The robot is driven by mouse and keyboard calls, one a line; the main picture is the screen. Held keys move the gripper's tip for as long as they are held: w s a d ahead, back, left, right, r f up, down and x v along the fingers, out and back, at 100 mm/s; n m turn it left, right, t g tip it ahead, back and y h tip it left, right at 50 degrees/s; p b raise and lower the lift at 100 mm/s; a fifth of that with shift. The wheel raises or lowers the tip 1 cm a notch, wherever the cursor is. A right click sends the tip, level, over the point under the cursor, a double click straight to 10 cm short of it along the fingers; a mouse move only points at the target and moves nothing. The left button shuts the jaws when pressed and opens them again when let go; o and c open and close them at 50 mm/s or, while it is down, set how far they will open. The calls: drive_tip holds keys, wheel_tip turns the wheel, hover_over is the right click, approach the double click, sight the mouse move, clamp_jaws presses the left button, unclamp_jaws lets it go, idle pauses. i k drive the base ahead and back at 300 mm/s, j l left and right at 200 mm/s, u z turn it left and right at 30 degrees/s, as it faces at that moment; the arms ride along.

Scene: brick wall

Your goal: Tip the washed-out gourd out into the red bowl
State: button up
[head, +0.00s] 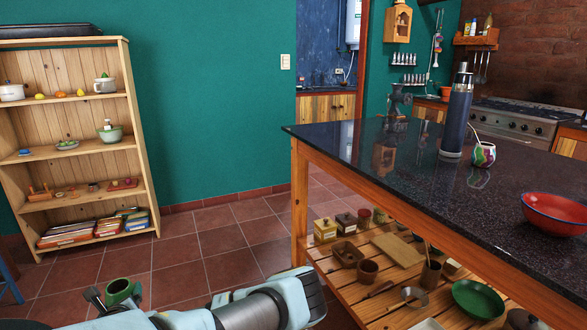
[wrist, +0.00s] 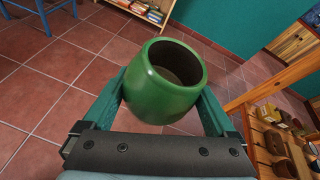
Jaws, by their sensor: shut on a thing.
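The green gourd (wrist: 165,98) is between the two teal fingers of my gripper (wrist: 163,100) in the wrist view, and the gripper is shut on it. Its dark mouth faces up; I cannot tell what is inside. In the head view the gourd (head: 119,288) shows at the lower left, above the tiled floor and well away from the counter, with my gripper (head: 113,297) around it. The red bowl (head: 553,216) stands on the dark counter at the right of the head view.
The dark stone counter (head: 400,160) carries a tall flask (head: 457,115) and a painted gourd with a straw (head: 482,154), both left of the bowl. Its lower slatted shelf (head: 385,300) holds jars and a green bowl (head: 478,299). A wooden shelf unit (head: 75,150) stands left. Tiled floor is open between.

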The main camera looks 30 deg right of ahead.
sight(552, 215)
drive_tip(key=z, duration=1.2)
